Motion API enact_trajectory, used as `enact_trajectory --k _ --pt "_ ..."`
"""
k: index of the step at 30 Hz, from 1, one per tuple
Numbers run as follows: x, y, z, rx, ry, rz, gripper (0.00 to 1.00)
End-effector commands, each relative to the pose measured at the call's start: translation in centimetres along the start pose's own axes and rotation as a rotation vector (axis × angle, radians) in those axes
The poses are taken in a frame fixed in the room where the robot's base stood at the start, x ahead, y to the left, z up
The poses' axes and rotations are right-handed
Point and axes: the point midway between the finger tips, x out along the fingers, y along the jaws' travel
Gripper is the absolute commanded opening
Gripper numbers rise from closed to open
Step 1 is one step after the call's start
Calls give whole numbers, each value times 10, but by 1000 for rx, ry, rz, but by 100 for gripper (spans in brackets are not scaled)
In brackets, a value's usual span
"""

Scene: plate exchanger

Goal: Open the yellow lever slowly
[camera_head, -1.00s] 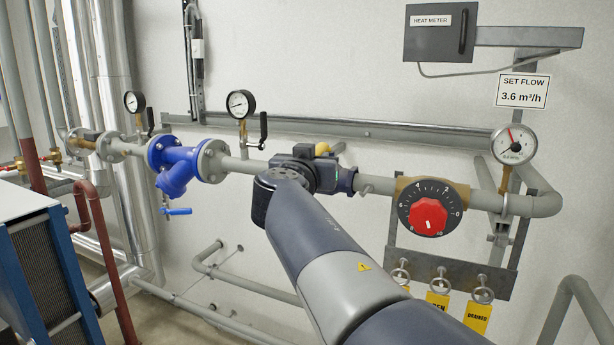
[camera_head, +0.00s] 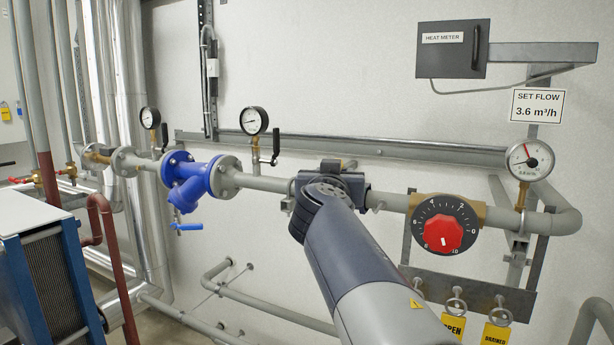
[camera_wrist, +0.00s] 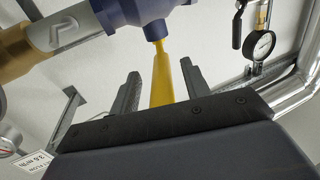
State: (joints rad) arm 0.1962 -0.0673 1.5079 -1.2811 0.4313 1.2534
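The yellow lever (camera_wrist: 163,78) shows in the wrist view, hanging from a short stem under a dark blue valve body (camera_wrist: 135,12). My gripper (camera_wrist: 160,70) is open, with one dark finger on each side of the lever. Gaps show between the lever and both fingers, so I see no grip on it. In the head view my arm reaches to the dark valve (camera_head: 332,181) on the grey pipe, and hides the lever and my gripper.
A blue valve (camera_head: 188,186) with a blue handle is on the pipe to the left. A red-knobbed dial (camera_head: 443,234) and a white gauge (camera_head: 529,159) are to the right. A heat meter box (camera_head: 452,49) hangs above. Yellow tags (camera_head: 496,334) hang below the dial.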

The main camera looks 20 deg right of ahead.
Motion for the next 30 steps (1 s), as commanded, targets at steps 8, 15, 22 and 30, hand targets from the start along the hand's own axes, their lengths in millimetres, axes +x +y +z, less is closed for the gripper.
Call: enact_trajectory --k 8,15,22,30 --pt "-5 0 0 1 2 0 45" --pt "-42 -1 1 2 5 -4 45" --pt "-86 -1 2 2 3 -4 45" --pt "-107 0 1 0 0 -1 45"
